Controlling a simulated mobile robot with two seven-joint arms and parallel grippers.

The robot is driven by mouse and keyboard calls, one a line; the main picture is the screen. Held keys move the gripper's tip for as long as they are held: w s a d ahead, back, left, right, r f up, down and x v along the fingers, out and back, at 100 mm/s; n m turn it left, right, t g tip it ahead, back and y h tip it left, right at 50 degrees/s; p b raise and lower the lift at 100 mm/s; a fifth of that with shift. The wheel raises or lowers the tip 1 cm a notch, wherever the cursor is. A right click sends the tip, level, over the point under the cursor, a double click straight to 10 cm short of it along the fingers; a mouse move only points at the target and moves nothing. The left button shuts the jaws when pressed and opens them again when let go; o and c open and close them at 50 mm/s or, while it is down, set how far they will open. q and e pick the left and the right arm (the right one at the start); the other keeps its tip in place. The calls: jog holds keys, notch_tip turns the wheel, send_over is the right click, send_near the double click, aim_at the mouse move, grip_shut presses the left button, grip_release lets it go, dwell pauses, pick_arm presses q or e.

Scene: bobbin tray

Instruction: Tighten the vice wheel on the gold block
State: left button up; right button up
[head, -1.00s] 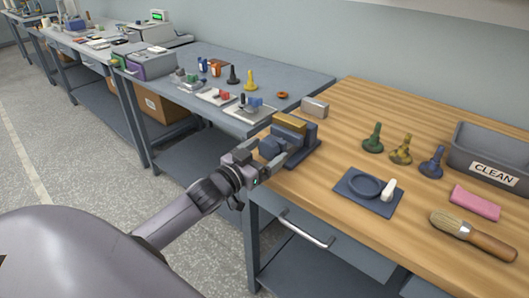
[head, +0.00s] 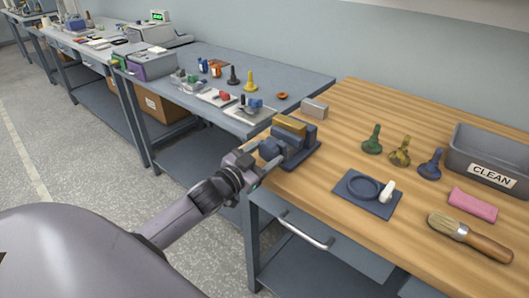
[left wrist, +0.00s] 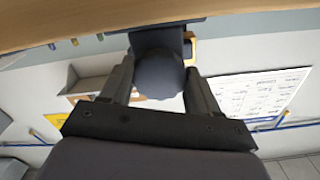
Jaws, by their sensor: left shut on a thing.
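The blue vice (head: 301,156) stands at the left front edge of the wooden bench, with the gold block (head: 289,124) at its top between the jaws. Its dark round wheel (head: 270,148) faces my left arm. My left gripper (head: 264,163) is at the wheel, its fingers on either side and shut on it. In the left wrist view the wheel (left wrist: 158,76) sits between the two fingers (left wrist: 160,88). A small yellow edge shows behind it there. The far side of the wheel is hidden. My right gripper is not in view.
A grey block (head: 314,108) lies behind the vice. A grey bench (head: 215,75) adjoins at the left.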

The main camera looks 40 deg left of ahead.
pick_arm(q)
jog(key=shift+m+p, duration=0.3)
jog(key=shift+m, duration=1)
dwell(0.6)
jog(key=o, duration=1.1)
jog(key=shift+c, duration=0.2)
jog(key=s, duration=0.7)
jog(key=shift+a+b, duration=0.3)
jog(key=shift+b, duration=0.05)
